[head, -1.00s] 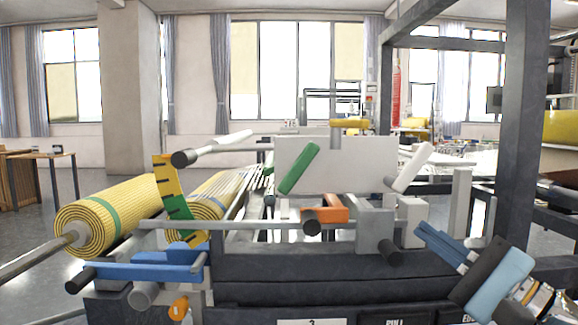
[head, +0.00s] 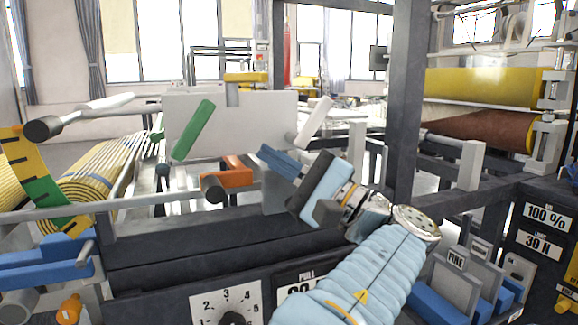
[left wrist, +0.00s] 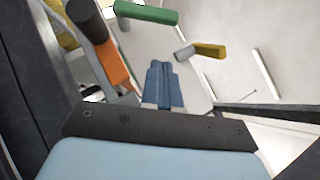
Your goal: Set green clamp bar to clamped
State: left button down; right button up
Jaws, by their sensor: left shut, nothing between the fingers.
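The green clamp bar (head: 194,129) is a short green bar tilted up to the right, in front of a pale grey panel (head: 250,112) in the head view. In the left wrist view the green bar (left wrist: 146,13) shows at the top, beyond the fingers. My left gripper (head: 270,155) is to the right of the green bar and a little lower, apart from it. Its blue fingers (left wrist: 163,85) are together and empty. My right gripper is not in view.
An orange block (head: 228,173) with a dark knob (head: 213,188) sits below the green bar. A white bar (head: 314,123) stands at the panel's right edge. A yellow handle (left wrist: 209,50) shows in the left wrist view. A dark upright post (head: 405,100) stands at the right.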

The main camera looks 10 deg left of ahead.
aim_at(209, 117)
pick_arm(q)
jog(key=shift+s+a+r, duration=0.1)
jog(key=shift+a+r, duration=0.6)
jog(key=shift+a, duration=0.4)
jog(key=shift+a+r, duration=0.7)
jog(key=shift+a, duration=0.45)
jog(key=shift+s+a+r, duration=0.1)
jog(key=shift+a+r, duration=0.6)
jog(key=shift+a, duration=0.4)
jog(key=shift+w+p, duration=0.1)
jog(key=shift+p, duration=0.2)
